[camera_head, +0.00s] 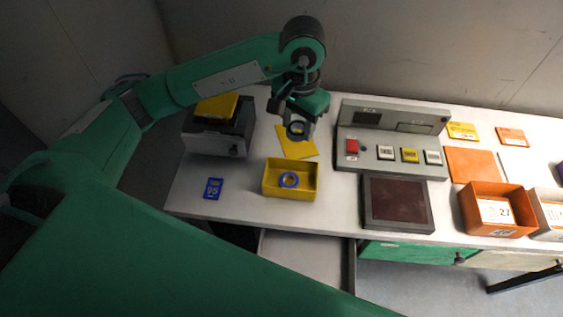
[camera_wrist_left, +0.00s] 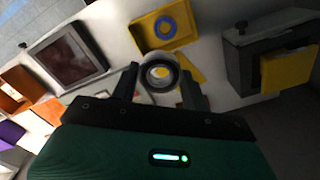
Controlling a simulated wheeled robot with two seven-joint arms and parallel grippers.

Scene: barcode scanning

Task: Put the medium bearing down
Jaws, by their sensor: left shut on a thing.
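My left gripper (camera_head: 297,130) is shut on a round metal bearing (camera_head: 296,128) above the table, behind the yellow bin. In the left wrist view the bearing (camera_wrist_left: 159,73) sits between the two fingers (camera_wrist_left: 160,85), with its open bore facing the camera. A yellow bin (camera_head: 314,183) holds a blue-rimmed ring (camera_head: 289,180). The bin (camera_wrist_left: 146,44) and the ring (camera_wrist_left: 168,27) also show in the left wrist view. A yellow mat (camera_head: 296,147) lies behind the bin, partly under the gripper. My right gripper is not in view.
A grey machine (camera_head: 203,141) with a yellow top stands at left, and a blue card (camera_head: 213,188) lies in front of it. A control console (camera_head: 392,158) and dark-topped pad (camera_head: 398,203) are right of the yellow bin. An orange bin (camera_head: 481,191) stands farther right.

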